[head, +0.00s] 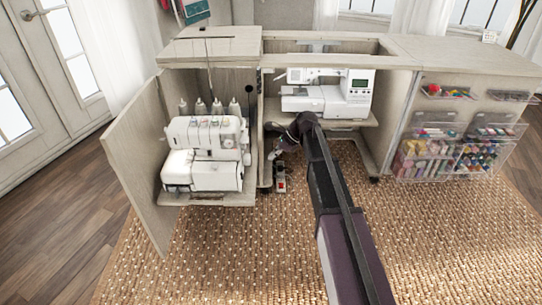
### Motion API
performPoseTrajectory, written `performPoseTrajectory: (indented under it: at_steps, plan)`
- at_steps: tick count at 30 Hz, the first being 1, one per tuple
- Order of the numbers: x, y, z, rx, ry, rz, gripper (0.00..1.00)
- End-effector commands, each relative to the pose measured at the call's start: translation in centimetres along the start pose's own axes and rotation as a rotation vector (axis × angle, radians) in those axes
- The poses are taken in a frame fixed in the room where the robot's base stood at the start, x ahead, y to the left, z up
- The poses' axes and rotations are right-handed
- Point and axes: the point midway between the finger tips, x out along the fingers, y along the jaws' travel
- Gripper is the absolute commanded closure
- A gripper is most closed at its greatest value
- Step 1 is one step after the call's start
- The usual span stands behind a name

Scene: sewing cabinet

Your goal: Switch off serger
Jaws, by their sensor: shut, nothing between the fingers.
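The serger (203,155) is a white machine on the pull-out shelf (215,199) in the left bay of the cabinet. Several thread cones (217,108) stand behind it. My gripper (272,154) is small and dark in this view. It is at the end of my arm, to the right of the serger and apart from it, just past the cabinet's middle divider. It is shut and empty. The serger's power switch is too small to make out, so I cannot tell whether it is on or off.
A white sewing machine (345,95) stands in the middle bay, behind my arm. The open cabinet door (137,165) is left of the serger. A small device with a red part (281,185) lies below my gripper. Clear organisers (440,158) hang at the right. The rug in front is clear.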

Motion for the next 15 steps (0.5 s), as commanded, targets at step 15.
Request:
performPoseTrajectory:
  at_steps: [15]
  plan:
    - [0.9, -0.1, -1.2, -0.001, 0.000, 0.001, 1.00]
